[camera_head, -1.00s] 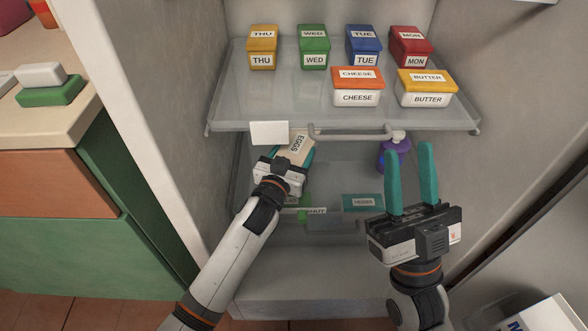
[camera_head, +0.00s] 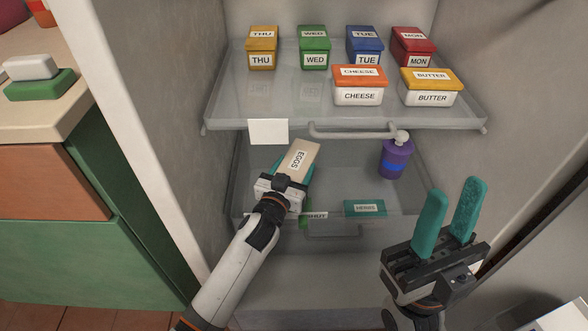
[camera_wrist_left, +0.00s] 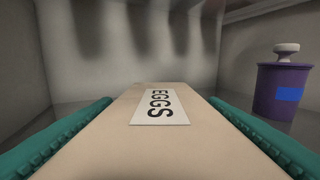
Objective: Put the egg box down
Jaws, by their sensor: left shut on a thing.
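The egg box (camera_head: 301,158) is a beige carton with a white EGGS label, inside the fridge over the lower shelf. My left gripper (camera_head: 288,178) is shut on it, with the teal fingers along its two sides. In the left wrist view the egg box (camera_wrist_left: 160,135) fills the space between the fingers and points toward the back wall. Whether its underside touches the shelf is hidden. My right gripper (camera_head: 450,222) is open and empty, at the lower right in front of the fridge.
A purple bottle (camera_head: 396,158) stands right of the egg box, apart from it. A teal box (camera_head: 365,208) and a partly hidden green one (camera_head: 316,221) are near the lower shelf's front. The upper shelf (camera_head: 225,100) holds several labelled boxes. Lower shelf space is clear between carton and bottle.

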